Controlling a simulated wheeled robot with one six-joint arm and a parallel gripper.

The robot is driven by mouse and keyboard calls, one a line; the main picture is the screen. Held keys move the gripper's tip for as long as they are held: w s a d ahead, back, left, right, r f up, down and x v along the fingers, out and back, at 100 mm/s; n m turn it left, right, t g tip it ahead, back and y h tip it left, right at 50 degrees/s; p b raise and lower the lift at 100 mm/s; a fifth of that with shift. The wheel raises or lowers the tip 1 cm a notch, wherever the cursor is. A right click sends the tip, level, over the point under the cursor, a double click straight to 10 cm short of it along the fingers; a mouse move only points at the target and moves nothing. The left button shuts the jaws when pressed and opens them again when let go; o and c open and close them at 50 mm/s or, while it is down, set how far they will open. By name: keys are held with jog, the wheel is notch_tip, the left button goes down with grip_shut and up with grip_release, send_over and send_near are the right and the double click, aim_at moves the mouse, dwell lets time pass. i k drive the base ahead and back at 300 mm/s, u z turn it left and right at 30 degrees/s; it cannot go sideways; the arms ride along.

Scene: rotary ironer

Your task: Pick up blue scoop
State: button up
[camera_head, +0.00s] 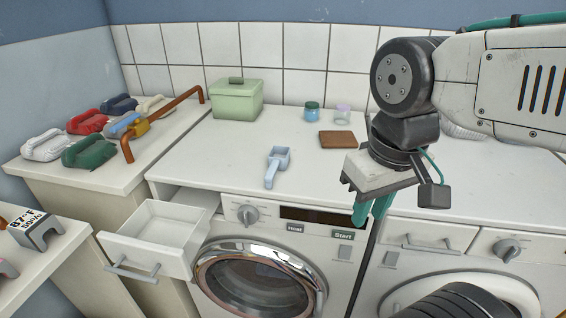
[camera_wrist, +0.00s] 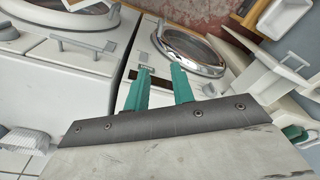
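The blue scoop (camera_head: 277,166) is pale blue and lies on the white top of the left machine, near its front edge, with its handle pointing toward the front. My gripper (camera_head: 370,215) hangs to the right of the scoop and nearer the camera, in front of the machines, apart from it. Its two teal fingers are spread with a clear gap and nothing between them, as the wrist view (camera_wrist: 162,70) also shows. I cannot make out the scoop in the wrist view.
A brown block (camera_head: 337,139), two small jars (camera_head: 312,111) and a green lidded box (camera_head: 237,99) stand behind the scoop. An open, empty drawer (camera_head: 157,226) sticks out at the front left. Several coloured irons (camera_head: 88,152) and a copper pipe (camera_head: 165,114) are on the left counter.

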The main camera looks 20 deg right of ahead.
aim_at(275, 164)
jog(key=z, duration=1.45)
jog(key=k, duration=1)
jog(key=u, duration=1.95)
jog(key=i, duration=0.5)
